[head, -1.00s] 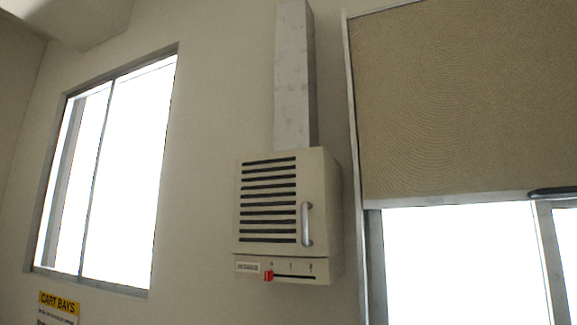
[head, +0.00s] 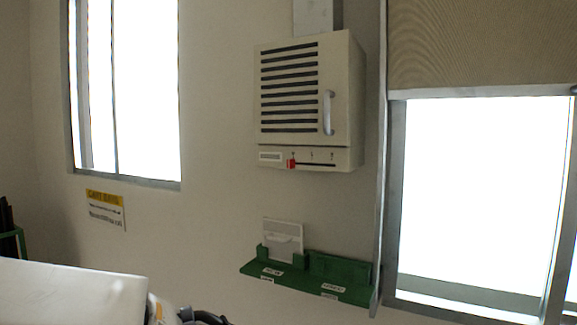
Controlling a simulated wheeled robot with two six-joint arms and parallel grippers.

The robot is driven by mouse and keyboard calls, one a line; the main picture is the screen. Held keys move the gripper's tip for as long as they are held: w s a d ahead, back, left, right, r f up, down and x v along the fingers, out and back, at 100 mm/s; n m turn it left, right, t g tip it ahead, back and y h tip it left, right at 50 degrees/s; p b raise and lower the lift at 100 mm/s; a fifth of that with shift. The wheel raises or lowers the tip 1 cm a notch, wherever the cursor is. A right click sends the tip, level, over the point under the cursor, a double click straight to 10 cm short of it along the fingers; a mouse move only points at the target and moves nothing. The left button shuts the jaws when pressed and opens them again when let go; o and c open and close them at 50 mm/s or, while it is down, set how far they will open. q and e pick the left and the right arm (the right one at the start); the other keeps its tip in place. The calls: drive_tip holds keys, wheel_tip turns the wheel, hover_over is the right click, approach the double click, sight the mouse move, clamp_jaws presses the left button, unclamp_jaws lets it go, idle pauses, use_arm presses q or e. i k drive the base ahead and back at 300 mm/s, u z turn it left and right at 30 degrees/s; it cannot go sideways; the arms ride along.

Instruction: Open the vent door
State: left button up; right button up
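The vent door (head: 290,118) is the louvred beige front of a box on the wall, upper middle in the head view. It looks shut. A vertical grey handle (head: 328,113) is on its right side. Below the door is a panel with a red slider (head: 291,163) at the left end of its slot. A white arm part of mine enters at the lower left with a dark piece at its end, well below and left of the vent. No gripper fingertips show clearly, and my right gripper is out of view.
A green shelf (head: 345,283) with labels and a white card (head: 283,238) is on the wall below the vent. A window (head: 140,90) is at left, with a yellow-topped sign (head: 106,208) under it. A framed window (head: 480,190) with a blind is at right.

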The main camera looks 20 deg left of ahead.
sight(302, 89)
drive_tip(key=k, duration=0.5)
drive_tip(key=u, duration=1.7)
drive_tip(key=i, duration=1.2)
drive_tip(key=z, duration=0.65)
